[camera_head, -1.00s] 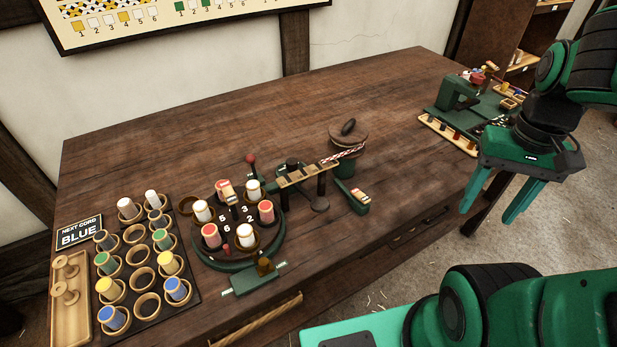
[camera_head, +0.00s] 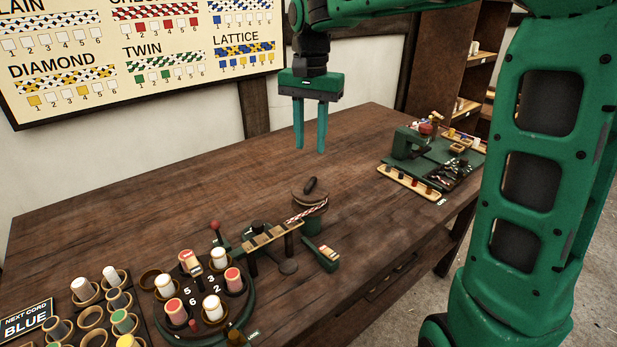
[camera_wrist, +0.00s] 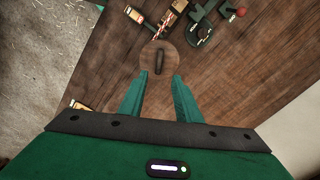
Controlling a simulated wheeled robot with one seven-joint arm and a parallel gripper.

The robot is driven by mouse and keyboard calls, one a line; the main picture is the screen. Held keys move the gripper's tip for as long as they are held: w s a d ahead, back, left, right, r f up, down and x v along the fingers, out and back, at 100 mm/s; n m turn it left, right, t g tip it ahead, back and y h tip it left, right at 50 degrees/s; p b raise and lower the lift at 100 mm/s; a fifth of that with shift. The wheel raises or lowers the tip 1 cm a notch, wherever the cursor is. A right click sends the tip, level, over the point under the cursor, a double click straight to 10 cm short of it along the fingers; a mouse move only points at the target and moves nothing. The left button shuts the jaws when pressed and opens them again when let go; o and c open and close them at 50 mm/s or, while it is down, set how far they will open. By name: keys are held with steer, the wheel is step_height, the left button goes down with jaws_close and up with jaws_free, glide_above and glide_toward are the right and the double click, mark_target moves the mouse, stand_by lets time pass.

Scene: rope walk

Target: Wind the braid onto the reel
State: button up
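The reel (camera_head: 309,198) is a brown wooden drum with a dark upright handle (camera_head: 310,184) on its round top, mounted on a green base on the bench. The braid (camera_head: 305,213), red and white, runs from the reel's side to a raised wooden bar (camera_head: 272,236). My gripper (camera_head: 310,150) is open and empty, pointing down above the reel and apart from it. In the wrist view the reel's top (camera_wrist: 158,59) lies just beyond the open fingertips, with the handle between their lines.
The braiding disc (camera_head: 205,290) with several spools stands front left, beside a spool rack (camera_head: 95,320). A red-knobbed lever (camera_head: 216,226) rises near the bar. A green press (camera_head: 410,145) and tray stand at the right. The bench's back left is clear.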

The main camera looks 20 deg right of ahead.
mark_target(310, 181)
step_height(310, 181, down, 11)
steer(key=shift+r, duration=0.15)
stand_by(0.4)
jaws_close()
